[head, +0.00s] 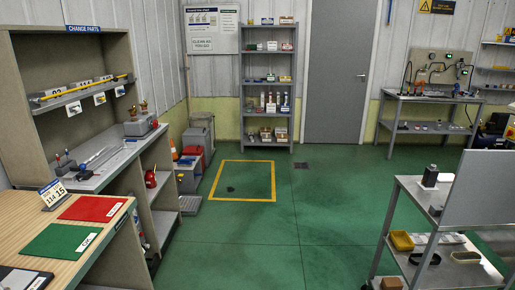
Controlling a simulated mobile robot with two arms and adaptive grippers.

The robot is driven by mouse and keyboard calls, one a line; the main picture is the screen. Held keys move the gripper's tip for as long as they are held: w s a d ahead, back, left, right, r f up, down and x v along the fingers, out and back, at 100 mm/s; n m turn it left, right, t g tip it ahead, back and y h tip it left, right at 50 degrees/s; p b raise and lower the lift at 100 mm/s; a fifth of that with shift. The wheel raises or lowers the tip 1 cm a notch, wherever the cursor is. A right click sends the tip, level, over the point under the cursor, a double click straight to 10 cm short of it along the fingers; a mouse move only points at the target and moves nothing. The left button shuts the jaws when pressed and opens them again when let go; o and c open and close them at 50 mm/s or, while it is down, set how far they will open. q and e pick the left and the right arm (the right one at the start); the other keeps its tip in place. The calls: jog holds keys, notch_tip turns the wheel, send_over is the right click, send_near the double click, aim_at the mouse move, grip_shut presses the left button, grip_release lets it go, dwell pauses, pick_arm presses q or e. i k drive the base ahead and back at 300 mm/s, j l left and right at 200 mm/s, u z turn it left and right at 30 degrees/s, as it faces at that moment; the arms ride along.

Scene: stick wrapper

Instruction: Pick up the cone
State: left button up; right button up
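An orange cone (174,150) shows in the head view at the far left-centre, on the floor by the wall. It is small in the picture. Its lower part is hidden behind the change-parts bench and the grey bins. Neither of my grippers is in view.
Grey bins (189,178) and a red container (196,154) stand close by the cone. The change-parts bench (100,165) and a wooden-topped table (25,218) line the left side. A grey cart (425,208) stands at right. The green floor (262,232) between is open.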

aim_at(175, 158)
jog(key=i, duration=1.05)
jog(key=i+l+u, duration=0.1)
jog(key=i, duration=0.95)
jog(key=i+j+u, duration=0.1)
jog(key=i+u, duration=0.25)
jog(key=i, duration=0.25)
jog(key=i+u, duration=0.35)
jog(key=i, duration=0.3)
jog(key=i+l+u, duration=0.35)
jog(key=i, duration=0.25)
jog(key=i+j, duration=0.3)
jog(key=i, duration=0.15)
jog(key=i+j, duration=0.25)
jog(key=i, duration=0.25)
jog(key=i+l, duration=0.2)
